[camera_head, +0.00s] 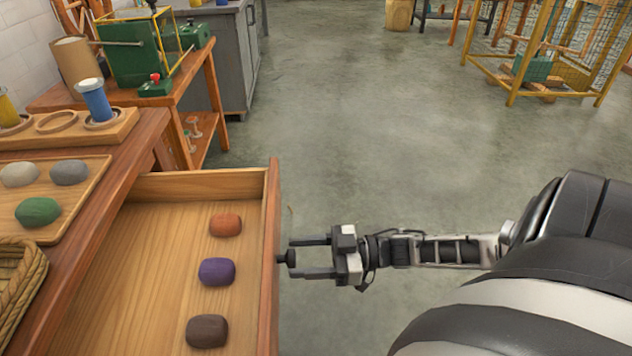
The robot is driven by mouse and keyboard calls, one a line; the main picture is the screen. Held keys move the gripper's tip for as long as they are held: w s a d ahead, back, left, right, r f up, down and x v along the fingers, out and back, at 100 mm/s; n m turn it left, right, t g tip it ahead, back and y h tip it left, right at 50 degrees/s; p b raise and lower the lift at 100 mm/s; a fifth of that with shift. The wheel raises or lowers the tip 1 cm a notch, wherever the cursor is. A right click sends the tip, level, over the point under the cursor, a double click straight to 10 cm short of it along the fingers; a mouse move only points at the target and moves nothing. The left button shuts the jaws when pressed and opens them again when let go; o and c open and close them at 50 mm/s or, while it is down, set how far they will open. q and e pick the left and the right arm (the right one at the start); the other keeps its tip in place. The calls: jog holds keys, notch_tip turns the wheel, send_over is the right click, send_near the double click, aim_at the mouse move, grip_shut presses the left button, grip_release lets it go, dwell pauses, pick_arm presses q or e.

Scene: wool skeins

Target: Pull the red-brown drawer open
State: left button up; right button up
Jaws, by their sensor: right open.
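The red-brown drawer (271,255) stands pulled well out from the wooden table, its front facing right. Its dark knob (287,258) is on the outer face of that front. Inside lie three skeins in a row: an orange-brown one (226,225), a purple one (217,272) and a dark brown one (207,331). My right gripper (293,257) comes in from the right and is open, with its two fingers on either side of the knob. I cannot tell whether the fingers touch the drawer front. My left gripper is not in view.
On the table (152,130) a tray (72,212) holds two grey skeins and a green one. A wicker basket (20,285) and a wooden rack (62,137) with spools stand near it. A bench with a green machine (133,50) is behind.

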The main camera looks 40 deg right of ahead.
jog(key=v, duration=1.6)
